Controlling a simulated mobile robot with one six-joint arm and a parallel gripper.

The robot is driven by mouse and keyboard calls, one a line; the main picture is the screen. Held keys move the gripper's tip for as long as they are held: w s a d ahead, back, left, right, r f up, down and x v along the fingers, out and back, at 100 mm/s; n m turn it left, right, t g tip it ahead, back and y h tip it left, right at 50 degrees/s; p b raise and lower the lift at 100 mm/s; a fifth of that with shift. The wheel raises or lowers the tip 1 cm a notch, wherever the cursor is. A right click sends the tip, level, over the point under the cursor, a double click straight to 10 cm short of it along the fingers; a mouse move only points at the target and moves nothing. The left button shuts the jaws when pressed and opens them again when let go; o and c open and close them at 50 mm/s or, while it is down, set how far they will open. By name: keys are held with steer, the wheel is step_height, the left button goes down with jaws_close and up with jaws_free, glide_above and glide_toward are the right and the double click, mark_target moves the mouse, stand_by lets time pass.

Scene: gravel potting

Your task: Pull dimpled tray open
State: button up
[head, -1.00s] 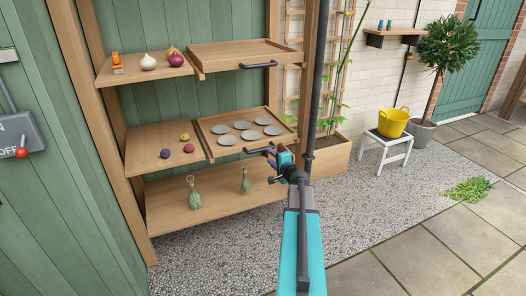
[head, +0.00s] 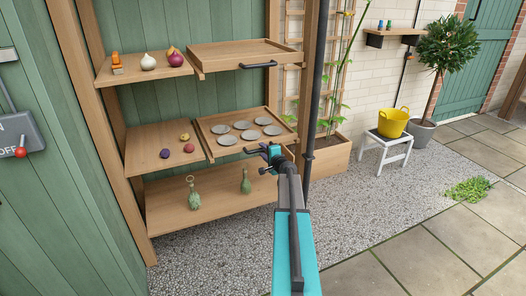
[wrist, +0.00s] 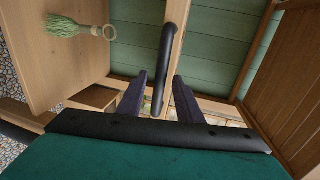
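The dimpled tray (head: 228,153) is a wooden tray with several round grey spots, on the middle level of the shelving in the head view. It juts out a little past the shelf beside it. My gripper (head: 268,150) is at its front edge and hides most of its handle. In the wrist view a black bar handle (wrist: 168,42) runs between the two dark fingers of my gripper (wrist: 159,76). The fingers are apart, with gaps beside the bar, so the gripper is open around it.
A plain wooden tray (head: 240,54) with a black handle sits above. Small onions and fruit lie on the shelves to the left. A dark pipe (head: 313,110) rises just right of my gripper. Gravel in front is clear.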

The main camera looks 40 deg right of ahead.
steer(key=shift+w+d+f, duration=0.15)
steer(key=shift+w+d, duration=0.1)
steer(key=shift+w, duration=0.4)
jaws_close()
steer(key=shift+s+d, duration=0.1)
steer(key=shift+d, duration=0.05)
steer(key=shift+s, duration=0.1)
